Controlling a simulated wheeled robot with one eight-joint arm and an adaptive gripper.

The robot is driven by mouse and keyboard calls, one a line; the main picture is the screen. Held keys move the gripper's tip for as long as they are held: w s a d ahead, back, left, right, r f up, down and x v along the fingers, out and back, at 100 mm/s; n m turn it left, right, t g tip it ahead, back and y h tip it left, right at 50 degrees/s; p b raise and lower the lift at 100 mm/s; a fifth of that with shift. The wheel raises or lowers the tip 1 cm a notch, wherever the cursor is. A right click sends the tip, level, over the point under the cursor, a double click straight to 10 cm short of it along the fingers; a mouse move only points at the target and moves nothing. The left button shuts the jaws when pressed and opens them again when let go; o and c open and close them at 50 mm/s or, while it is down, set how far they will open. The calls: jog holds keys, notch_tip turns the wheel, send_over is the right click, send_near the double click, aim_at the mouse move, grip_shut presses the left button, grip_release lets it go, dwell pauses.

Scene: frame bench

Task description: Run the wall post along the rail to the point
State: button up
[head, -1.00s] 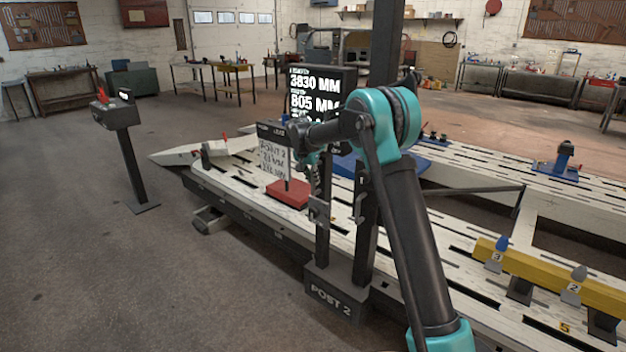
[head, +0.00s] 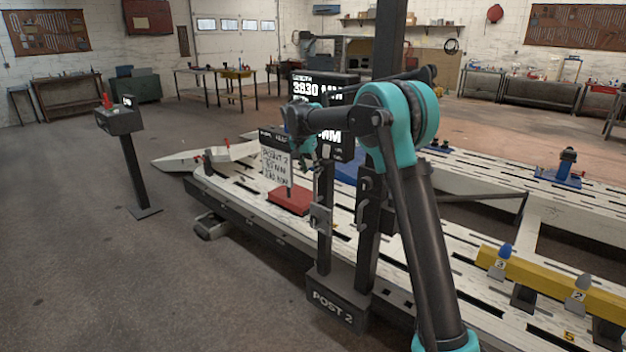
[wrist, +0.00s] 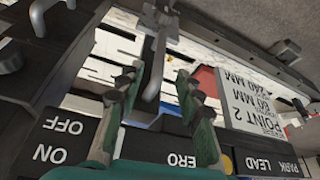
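The wall post stands upright at the near side of the bench, on a dark base (head: 336,302) lettered POST 2. It has a thin upright (head: 324,245) and a thicker one (head: 368,240). My gripper (head: 309,150) is at the top of the thin upright, partly hidden by the arm. In the wrist view my gripper (wrist: 157,78) has its fingers apart, with a grey bent handle (wrist: 157,62) between them and gaps on both sides. A card (wrist: 252,105) reading POINT 2 shows there, as does the card (head: 276,165) in the head view. The rail itself is hard to make out.
A lit display (head: 320,88) reads 3830 MM behind my arm. A red block (head: 291,200) lies on the slotted bench (head: 225,180). A black stand (head: 132,165) is at the left. A yellow beam (head: 540,275) is at the right.

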jog(key=shift+v, duration=1.55)
jog(key=s+d+f+n, duration=0.1)
jog(key=s+d+f, duration=0.2)
jog(key=s+d, duration=0.6)
jog(key=s+d+f+n, duration=0.1)
jog(key=s+d+f, duration=0.1)
jog(key=s+d, duration=0.75)
jog(key=s+d+f+n, duration=0.1)
jog(key=s+d+f, duration=0.3)
jog(key=s, duration=0.4)
jog(key=s+d+f+n+y, duration=0.1)
jog(key=s+d+f, duration=0.3)
jog(key=s, duration=0.4)
jog(key=s+d+f+n, duration=0.1)
jog(key=s+d+f, duration=0.3)
jog(key=s, duration=0.5)
jog(key=shift+f+y, duration=0.4)
jog(key=shift+f, duration=0.6)
